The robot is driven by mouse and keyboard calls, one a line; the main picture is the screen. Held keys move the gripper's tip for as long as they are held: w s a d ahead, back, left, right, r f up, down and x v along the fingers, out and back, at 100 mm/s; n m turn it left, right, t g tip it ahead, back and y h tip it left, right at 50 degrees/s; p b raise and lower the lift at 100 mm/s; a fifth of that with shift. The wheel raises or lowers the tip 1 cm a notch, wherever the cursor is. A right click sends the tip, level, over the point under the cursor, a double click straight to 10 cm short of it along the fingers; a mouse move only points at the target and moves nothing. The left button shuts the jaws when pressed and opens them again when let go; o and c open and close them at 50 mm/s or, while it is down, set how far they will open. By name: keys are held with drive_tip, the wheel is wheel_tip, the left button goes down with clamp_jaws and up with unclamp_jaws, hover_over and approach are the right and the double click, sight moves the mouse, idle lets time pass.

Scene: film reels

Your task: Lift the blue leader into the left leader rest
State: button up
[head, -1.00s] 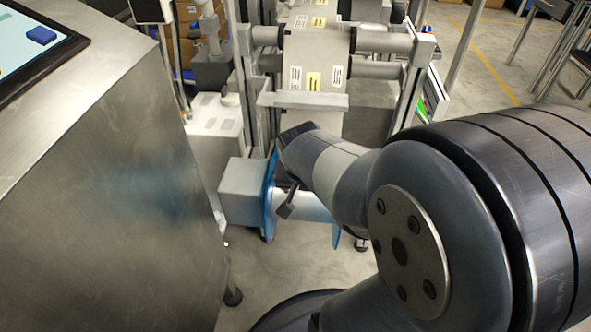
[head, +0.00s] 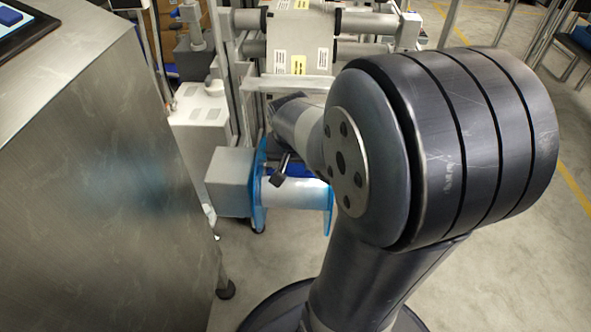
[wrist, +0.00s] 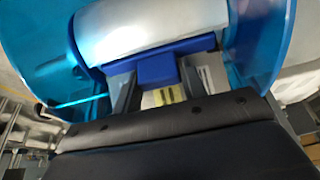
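The blue leader (wrist: 157,69) is a blue bar with a tab, just in front of the white reel core (wrist: 155,17) between two translucent blue flanges (wrist: 257,35). My gripper (wrist: 158,92) has one dark finger on each side of the tab, with no clear gap, so it looks shut on it. In the head view my gripper (head: 283,176) is at the reel, and part of the leader (head: 299,169) shows behind a finger. My arm hides part of the reel. I cannot make out the left leader rest for certain.
A grey block (head: 230,180) carries the reel on its left. A machine frame with rollers (head: 364,22) and a pale crossbar (head: 290,84) stands behind and above the reel. A large metal cabinet (head: 95,170) fills the left. Open floor (head: 500,265) lies to the right.

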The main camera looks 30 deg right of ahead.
drive_tip(key=c, duration=0.6)
drive_tip(key=shift+r, duration=0.1)
wheel_tip(320, 180, up, 28)
drive_tip(key=p, duration=1.1)
drive_tip(key=shift+p, duration=0.35)
